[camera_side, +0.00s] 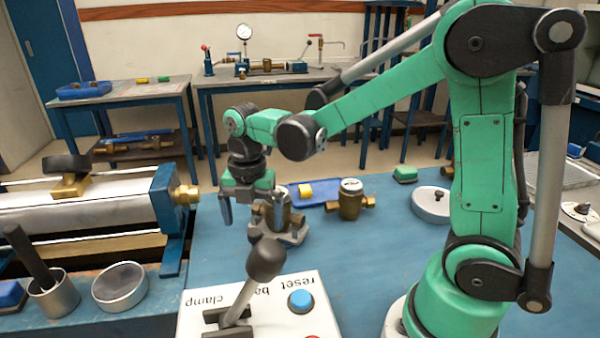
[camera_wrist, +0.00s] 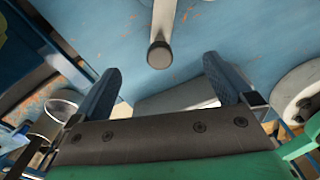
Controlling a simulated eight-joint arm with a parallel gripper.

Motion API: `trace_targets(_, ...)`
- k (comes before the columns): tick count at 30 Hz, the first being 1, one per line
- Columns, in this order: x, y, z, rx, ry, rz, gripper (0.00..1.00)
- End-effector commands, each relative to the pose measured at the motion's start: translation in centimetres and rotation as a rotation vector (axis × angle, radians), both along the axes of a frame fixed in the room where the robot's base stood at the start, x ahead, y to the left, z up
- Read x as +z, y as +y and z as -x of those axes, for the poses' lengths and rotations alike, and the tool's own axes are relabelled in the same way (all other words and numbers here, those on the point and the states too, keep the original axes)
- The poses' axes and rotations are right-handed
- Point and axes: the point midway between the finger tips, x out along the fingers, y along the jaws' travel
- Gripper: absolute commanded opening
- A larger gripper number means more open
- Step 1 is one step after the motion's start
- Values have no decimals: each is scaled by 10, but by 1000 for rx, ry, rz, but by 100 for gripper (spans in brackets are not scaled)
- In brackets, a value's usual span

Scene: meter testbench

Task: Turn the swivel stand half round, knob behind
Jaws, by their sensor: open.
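The swivel stand (camera_side: 291,236) is a low grey base on the blue bench in the side view. A brass meter (camera_side: 279,214) with a pale top stands upright on it. A small dark knob (camera_side: 254,234) shows at its near left side, towards the side camera. My gripper (camera_side: 250,204) points down over the stand's left side; its far finger is hard to make out against the meter. In the wrist view my gripper (camera_wrist: 163,88) is open and empty, fingers well apart.
A white control box (camera_side: 262,308) with a ball-topped lever (camera_side: 266,258) stands in front. A second brass meter (camera_side: 351,200) and a blue tray (camera_side: 311,192) are behind the stand. A long clamp rig (camera_side: 90,215) is left.

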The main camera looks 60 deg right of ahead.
Motion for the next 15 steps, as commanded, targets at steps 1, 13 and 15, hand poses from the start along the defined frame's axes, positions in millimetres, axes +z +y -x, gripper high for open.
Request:
trace_targets(1,0,0,0,0,0,0,100)
trace_targets(13,-1,0,0,-1,0,0,100)
trace_targets(15,-3,0,0,-1,0,0,100)
